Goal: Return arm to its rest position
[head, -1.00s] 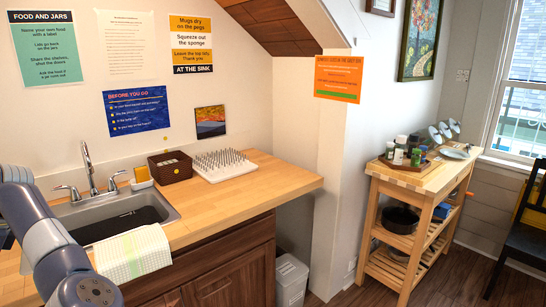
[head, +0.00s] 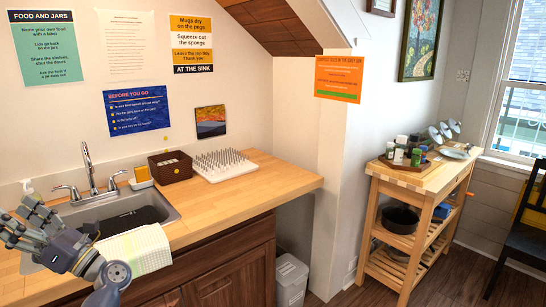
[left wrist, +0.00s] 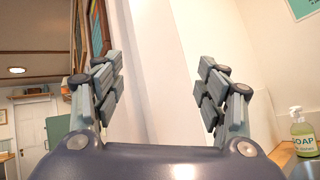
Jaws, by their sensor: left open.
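My left gripper (head: 22,228) is at the left of the head view, in front of the sink (head: 125,214). Its fingers point to the left. In the left wrist view the left gripper (left wrist: 160,90) is open, with its fingers spread and nothing between them. Behind the fingers is a pale wall. My right gripper is in neither view.
A towel (head: 133,250) hangs over the counter's front edge. A soap bottle (left wrist: 304,133) stands at the right of the left wrist view. A basket (head: 170,167) and a peg rack (head: 222,165) stand on the counter (head: 255,193). A wooden cart (head: 410,182) stands at right.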

